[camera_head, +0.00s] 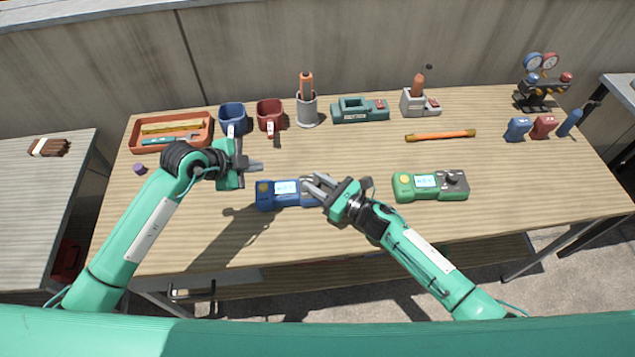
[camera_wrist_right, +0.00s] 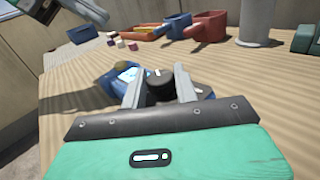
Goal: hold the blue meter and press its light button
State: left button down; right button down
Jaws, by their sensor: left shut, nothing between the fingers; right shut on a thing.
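The blue meter (camera_head: 270,197) lies on the middle of the wooden table, with a lit screen and a yellow button at its left end. My right gripper (camera_head: 317,187) is shut on the meter at its right end; in the right wrist view its fingers (camera_wrist_right: 160,88) are on either side of the black knob (camera_wrist_right: 160,90). The blue body (camera_wrist_right: 118,77) shows beyond them. My left gripper (camera_head: 258,166) is shut and empty, above the table just behind and left of the meter's yellow button (camera_head: 263,187).
A green meter (camera_head: 430,186) lies to the right. An orange tray (camera_head: 172,132), a blue cup (camera_head: 232,118), a red cup (camera_head: 270,115) and a grey holder (camera_head: 308,111) stand along the back. An orange stick (camera_head: 440,135) lies behind the green meter. The front of the table is clear.

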jog(key=c, duration=0.6)
grip_release()
jog(key=shift+o, duration=0.2)
jog(key=shift+d, duration=0.1)
pick_arm(q)
jog(key=shift+f, duration=0.15)
pick_arm(e)
jog(key=v, duration=0.9)
